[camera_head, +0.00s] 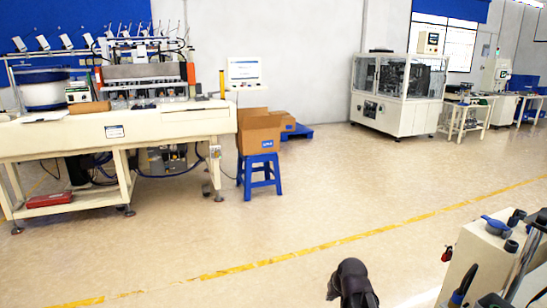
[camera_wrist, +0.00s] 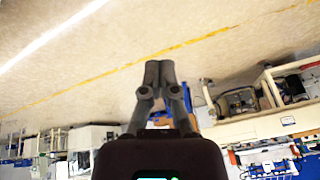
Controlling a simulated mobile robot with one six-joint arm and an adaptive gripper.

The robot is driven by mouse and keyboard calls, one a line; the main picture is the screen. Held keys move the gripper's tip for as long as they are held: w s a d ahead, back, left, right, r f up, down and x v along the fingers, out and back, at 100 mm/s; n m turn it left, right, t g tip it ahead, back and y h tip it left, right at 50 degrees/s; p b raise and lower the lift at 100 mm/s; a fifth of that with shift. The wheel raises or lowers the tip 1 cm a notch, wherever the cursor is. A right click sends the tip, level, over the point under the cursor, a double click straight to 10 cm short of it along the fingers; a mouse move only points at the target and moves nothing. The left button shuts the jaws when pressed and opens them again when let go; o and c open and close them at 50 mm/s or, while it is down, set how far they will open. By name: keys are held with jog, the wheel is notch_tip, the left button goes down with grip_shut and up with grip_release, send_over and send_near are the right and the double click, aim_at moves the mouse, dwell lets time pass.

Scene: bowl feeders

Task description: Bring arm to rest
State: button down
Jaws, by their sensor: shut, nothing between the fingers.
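My gripper (camera_wrist: 159,72) shows in the wrist view with its two dark fingers together and nothing between them. The wrist view is upside down, with the floor at the top and the machines at the bottom. In the head view a dark, rounded part of my arm (camera_head: 352,283) shows at the bottom edge, right of centre. The gripper's fingertips cannot be made out in that view. The arm part appears over open floor and touches nothing that I can see.
A long cream workbench (camera_head: 170,122) with a bowl feeder (camera_head: 42,92) stands at the left. A cardboard box (camera_head: 259,132) sits on a blue stool (camera_head: 260,178). A glass-sided machine (camera_head: 397,94) stands at the back. A yellow line (camera_head: 330,244) crosses the clear floor. A cream machine (camera_head: 482,258) is near right.

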jog(key=s+f+g+h, duration=0.2)
jog(key=s+g, duration=0.2)
jog(key=s, duration=0.7)
notch_tip(320, 180, up, 26)
jog(key=p, duration=2.5)
jog(key=shift+s+a+f, duration=0.15)
jog(key=shift+a+f, duration=0.1)
jog(key=shift+a, duration=0.15)
